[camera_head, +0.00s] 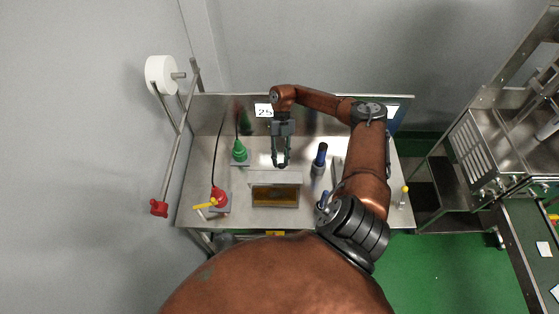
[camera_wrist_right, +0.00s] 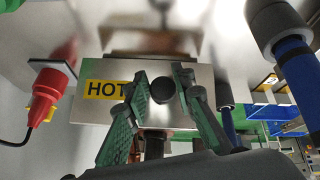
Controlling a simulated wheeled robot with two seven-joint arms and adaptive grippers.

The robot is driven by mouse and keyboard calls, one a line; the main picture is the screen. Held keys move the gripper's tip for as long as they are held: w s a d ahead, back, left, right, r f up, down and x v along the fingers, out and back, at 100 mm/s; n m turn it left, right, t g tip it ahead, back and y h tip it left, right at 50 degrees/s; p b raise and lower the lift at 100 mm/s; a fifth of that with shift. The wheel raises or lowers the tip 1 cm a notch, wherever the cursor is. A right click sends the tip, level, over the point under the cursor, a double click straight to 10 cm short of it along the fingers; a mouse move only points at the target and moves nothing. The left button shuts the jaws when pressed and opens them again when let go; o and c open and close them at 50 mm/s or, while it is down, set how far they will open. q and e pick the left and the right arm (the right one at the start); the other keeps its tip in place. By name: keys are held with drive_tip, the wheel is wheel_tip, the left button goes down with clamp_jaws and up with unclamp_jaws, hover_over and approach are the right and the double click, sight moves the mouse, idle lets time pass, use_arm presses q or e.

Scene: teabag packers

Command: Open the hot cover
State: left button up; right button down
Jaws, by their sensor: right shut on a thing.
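The hot cover (camera_wrist_right: 101,107) is a flat metal plate with a yellow HOT label and a round black knob (camera_wrist_right: 162,90). In the head view the cover (camera_head: 275,178) is a pale metal strip at the middle of the steel bench, with a dark amber-brown part in front of it. My right gripper (camera_head: 281,162) reaches down at the cover's back side. In the wrist view my right gripper (camera_wrist_right: 162,74) has its green-padded fingers on both sides of the knob, shut on it. How far the cover is tilted is hard to tell. My left gripper is not in view.
A green plug (camera_head: 239,152) and a red plug-like device (camera_head: 219,197) with cables stand left of the cover. A blue-and-black cylinder (camera_head: 320,157) stands close on the right. A white roll (camera_head: 161,75) hangs on a rack at the left. The steel bench (camera_head: 195,160) is partly clear.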

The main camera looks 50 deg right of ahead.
drive_tip(key=shift+s+d+f, duration=0.25)
drive_tip(key=shift+s+f, duration=0.15)
drive_tip(key=shift+s, duration=0.1)
drive_tip(key=c, duration=2)
unclamp_jaws()
drive_tip(key=o, duration=0.4)
drive_tip(key=shift+r, duration=0.1)
drive_tip(key=shift+w, duration=0.1)
drive_tip(key=shift+w+r, duration=0.1)
drive_tip(key=v, duration=1.2)
